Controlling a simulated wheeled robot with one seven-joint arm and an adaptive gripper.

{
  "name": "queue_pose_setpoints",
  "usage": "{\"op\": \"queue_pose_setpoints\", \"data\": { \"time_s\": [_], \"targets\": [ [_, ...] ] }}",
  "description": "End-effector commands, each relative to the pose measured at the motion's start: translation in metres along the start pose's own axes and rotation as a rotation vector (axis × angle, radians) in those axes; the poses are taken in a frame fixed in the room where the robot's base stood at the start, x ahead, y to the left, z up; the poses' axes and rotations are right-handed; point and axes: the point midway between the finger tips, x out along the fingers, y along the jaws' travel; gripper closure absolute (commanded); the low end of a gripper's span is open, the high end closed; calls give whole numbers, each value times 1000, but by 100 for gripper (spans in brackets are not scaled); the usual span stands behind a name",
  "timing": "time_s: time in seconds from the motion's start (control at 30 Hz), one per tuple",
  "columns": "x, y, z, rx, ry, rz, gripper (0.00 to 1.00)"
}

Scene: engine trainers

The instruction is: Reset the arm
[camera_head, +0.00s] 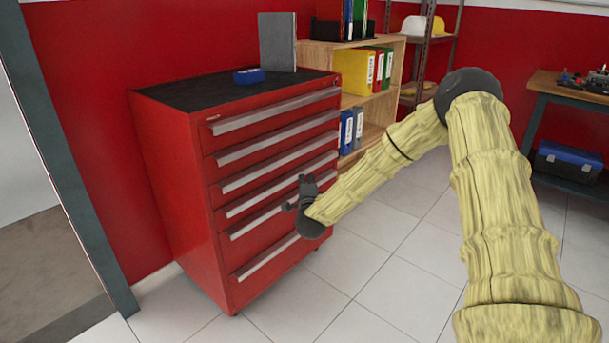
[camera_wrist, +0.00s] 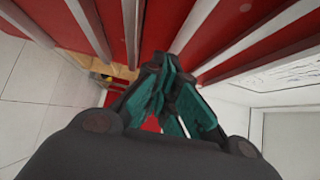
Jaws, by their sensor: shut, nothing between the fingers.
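My arm (camera_head: 500,200), in a pale yellow ribbed cover, reaches from the lower right and bends down toward the red tool cabinet. My gripper (camera_head: 304,183) is in front of the cabinet's drawer fronts, around the middle drawers in the picture. Whether it touches them cannot be told. In the wrist view, the gripper's green-padded fingers (camera_wrist: 158,68) come together at the tips, and nothing shows between them.
The red cabinet (camera_head: 165,165) has several shut drawers. A blue object (camera_head: 249,76) and a grey panel (camera_head: 278,42) are on its top. A wooden shelf with binders (camera_head: 353,72) stands behind. A workbench (camera_head: 560,90) is at right. The tiled floor (camera_head: 400,285) is clear.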

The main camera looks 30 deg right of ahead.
Motion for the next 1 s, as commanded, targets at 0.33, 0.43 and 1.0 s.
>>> {"op": "queue_pose_setpoints", "data": {
  "time_s": [0.33, 0.43, 1.0],
  "targets": [
    [-11, 10, 6, -28, -18, 21, 100],
    [-27, 35, 22, -95, -66, 71, 100],
    [-251, 254, 94, -767, -599, 516, 100]
  ]
}}
